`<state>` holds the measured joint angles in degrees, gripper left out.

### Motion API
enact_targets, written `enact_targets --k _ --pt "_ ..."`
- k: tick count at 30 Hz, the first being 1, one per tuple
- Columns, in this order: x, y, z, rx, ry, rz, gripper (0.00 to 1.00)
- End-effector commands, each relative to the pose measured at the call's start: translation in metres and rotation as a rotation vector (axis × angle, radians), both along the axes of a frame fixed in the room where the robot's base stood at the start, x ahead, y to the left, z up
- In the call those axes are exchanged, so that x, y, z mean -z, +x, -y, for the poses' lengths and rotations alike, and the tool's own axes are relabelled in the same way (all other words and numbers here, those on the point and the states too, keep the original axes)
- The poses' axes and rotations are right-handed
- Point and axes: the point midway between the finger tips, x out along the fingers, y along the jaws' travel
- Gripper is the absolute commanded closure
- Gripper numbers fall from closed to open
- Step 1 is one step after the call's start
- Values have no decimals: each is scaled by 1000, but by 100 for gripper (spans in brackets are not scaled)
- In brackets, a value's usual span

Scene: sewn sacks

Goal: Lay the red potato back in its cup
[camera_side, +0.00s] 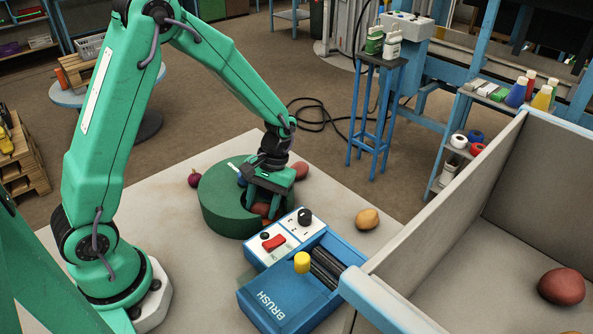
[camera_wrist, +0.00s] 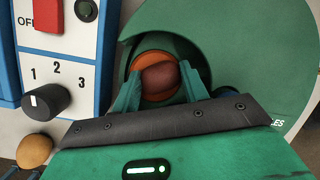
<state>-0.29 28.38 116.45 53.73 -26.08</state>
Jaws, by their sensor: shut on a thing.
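My gripper (camera_side: 264,207) is low over the green round holder (camera_side: 217,208), with its fingers pointing down into the opening at the front. In the wrist view, the fingers of my gripper (camera_wrist: 160,92) are closed on both sides of a dark red potato (camera_wrist: 161,79). An orange round cup (camera_wrist: 155,57) shows as a rim around and under the potato. In the side view the red potato (camera_side: 261,209) is partly hidden by the fingers. I cannot tell whether it touches the cup's bottom.
A blue brush machine (camera_side: 270,304) with switches and a yellow knob stands close in front. A tan potato (camera_side: 367,219) lies to the right, a purple onion (camera_side: 194,180) left of the holder, another red potato (camera_side: 300,170) behind. A walled bin (camera_side: 440,235) holds a red potato (camera_side: 562,287).

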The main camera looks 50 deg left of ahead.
Motion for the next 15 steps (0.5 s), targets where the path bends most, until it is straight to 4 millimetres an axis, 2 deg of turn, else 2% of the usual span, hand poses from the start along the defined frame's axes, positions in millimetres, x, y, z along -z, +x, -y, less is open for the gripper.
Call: enact_targets --k 15 --pt "6 0 0 1 -1 -1 82"
